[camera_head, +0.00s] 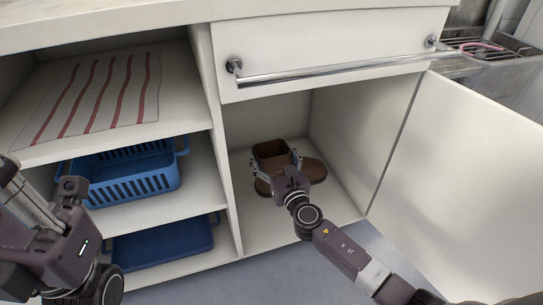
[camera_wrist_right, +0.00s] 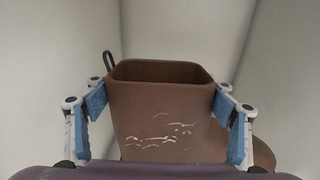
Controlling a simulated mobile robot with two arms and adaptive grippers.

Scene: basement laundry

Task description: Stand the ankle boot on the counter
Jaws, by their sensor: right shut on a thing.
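The ankle boot (camera_head: 271,152) is brown, with its shaft opening upward and its toe part toward the right. It appears upright in the open lower cupboard under the counter (camera_head: 110,17). The right wrist view shows its shaft (camera_wrist_right: 160,108) close up, with a dark loop at the left rim and pale scuffs. My right gripper (camera_head: 276,163) is shut on the shaft, one blue-padded finger on each side. The boot's underside is hidden, so I cannot tell whether it touches the cupboard floor. Parts of my left arm show at the left, without visible fingers.
An open cupboard door (camera_head: 465,170) stands to the right of my right arm. A drawer with a long bar handle (camera_head: 330,70) is above the boot. Left shelves hold a striped cloth (camera_head: 100,95), a blue basket (camera_head: 130,180) and a flat blue item (camera_head: 165,243). A sink is at top right.

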